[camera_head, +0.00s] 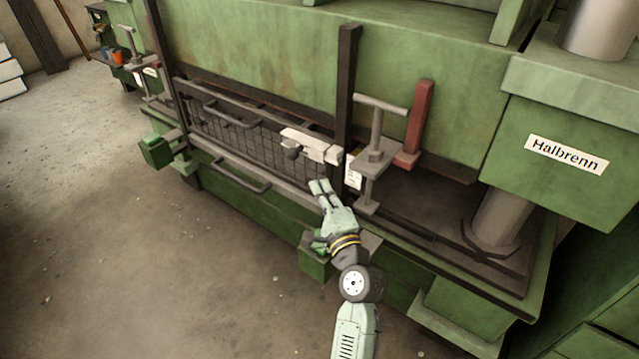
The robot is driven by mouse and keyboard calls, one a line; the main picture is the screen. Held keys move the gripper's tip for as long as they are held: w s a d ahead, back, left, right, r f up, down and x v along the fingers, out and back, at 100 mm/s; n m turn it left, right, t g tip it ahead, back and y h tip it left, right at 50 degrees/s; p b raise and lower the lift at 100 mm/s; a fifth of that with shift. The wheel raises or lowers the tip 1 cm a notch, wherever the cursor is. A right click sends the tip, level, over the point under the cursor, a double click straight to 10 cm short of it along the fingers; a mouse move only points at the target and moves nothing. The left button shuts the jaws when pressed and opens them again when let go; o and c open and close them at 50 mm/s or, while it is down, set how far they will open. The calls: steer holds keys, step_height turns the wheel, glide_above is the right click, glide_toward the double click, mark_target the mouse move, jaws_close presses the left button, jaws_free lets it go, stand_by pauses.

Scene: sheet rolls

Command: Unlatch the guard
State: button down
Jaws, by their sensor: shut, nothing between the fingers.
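The guard (240,138) is a dark mesh panel in a grey frame, standing across the front of the green machine. A pale latch block (312,145) with a dark round knob (293,152) sits at the guard's upper right end, beside a dark upright post. The guard appears closed. My gripper (320,187) is just below and right of the knob, in front of the guard's lower right corner. Its fingers are shut and hold nothing. It looks apart from the latch, though the exact gap is hard to tell.
A T-handled clamp screw (376,135) and a red bar (418,120) stand right of the latch. A grey handle (240,178) juts from the front below the guard. Green boxes (155,151) stick out along the front edge. The concrete floor (110,240) at left is clear.

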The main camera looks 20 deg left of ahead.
steer(key=p+x, duration=0.2)
steer(key=x, duration=0.6)
steer(key=a, duration=0.2)
steer(key=w+a+p, duration=0.1)
steer(key=shift+w+a+r, duration=0.15)
steer(key=shift+a, duration=0.2)
steer(key=shift+w+a, duration=0.1)
steer(key=shift+a, duration=0.2)
steer(key=shift+f, duration=0.2)
